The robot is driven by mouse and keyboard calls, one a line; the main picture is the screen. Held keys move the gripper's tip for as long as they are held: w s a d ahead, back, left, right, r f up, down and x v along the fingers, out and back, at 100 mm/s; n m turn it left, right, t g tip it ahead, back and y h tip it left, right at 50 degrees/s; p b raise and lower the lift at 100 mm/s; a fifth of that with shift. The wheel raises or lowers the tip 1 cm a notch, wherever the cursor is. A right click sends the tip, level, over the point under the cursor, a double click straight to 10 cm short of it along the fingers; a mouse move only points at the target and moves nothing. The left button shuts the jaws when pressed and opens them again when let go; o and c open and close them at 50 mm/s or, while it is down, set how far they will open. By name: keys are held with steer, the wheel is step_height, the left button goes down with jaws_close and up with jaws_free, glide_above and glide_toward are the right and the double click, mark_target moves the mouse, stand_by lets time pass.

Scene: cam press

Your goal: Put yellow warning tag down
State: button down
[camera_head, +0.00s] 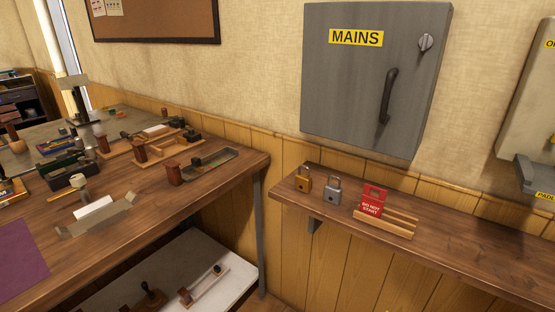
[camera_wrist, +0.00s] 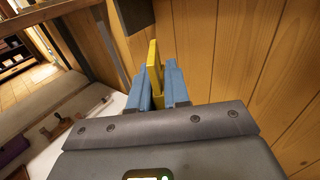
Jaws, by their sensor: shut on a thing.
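The yellow warning tag (camera_wrist: 153,56) shows in the wrist view as a thin yellow piece, seen nearly edge-on. My gripper (camera_wrist: 160,84) is shut on it with its blue fingers on either side. The tag sticks out beyond the fingertips, its lower part hidden between them. It is held in front of wood panelling, apart from any surface that I can make out. Any writing on it is not visible. In the head view neither my gripper nor the yellow tag shows.
A wall shelf (camera_head: 475,252) holds a brass padlock (camera_head: 304,183), a grey padlock (camera_head: 333,194) and a slotted wooden rack (camera_head: 398,226) with a red tag (camera_head: 372,203). Its right part is bare. A grey mains box (camera_head: 350,90) hangs above. A cluttered workbench (camera_head: 150,225) stands left.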

steer(key=f, duration=0.3)
steer(key=shift+s+f, duration=0.35)
steer(key=shift+s, duration=0.05)
steer(key=shift+s+a+f, duration=0.15)
steer(key=shift+a+f, duration=0.15)
steer(key=shift+f, duration=0.4)
